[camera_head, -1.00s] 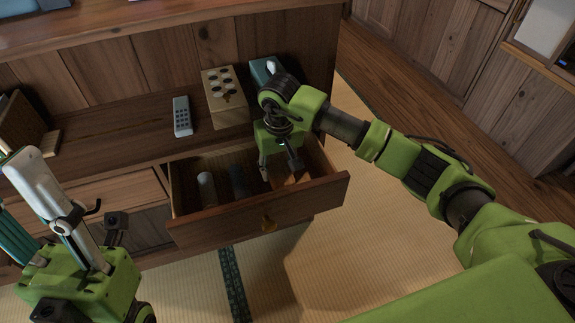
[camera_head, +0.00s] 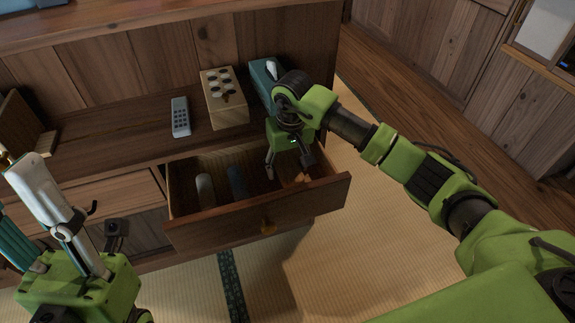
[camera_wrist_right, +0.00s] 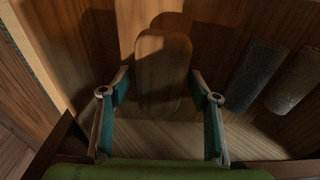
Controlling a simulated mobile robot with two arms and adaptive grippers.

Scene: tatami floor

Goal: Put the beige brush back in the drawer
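The open drawer (camera_head: 205,236) juts out from the low wooden cabinet. My right gripper (camera_head: 288,168) points down over its right part. In the right wrist view the gripper (camera_wrist_right: 160,95) is open, with a finger on each side of a flat, rounded brown-beige piece that looks like the brush (camera_wrist_right: 162,62). Gaps show between this piece and the fingers; it casts a shadow on the wood behind it. In the head view the brush cannot be made out clearly. My left gripper (camera_head: 45,200) is at the lower left, away from the drawer; its opening is unclear.
A grey cylinder (camera_head: 205,188) and a dark blue one (camera_head: 237,182) lie in the drawer's left and middle. On the cabinet are a remote (camera_head: 180,116), a wooden box with dark holes (camera_head: 224,98) and a teal tissue box (camera_head: 262,76).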

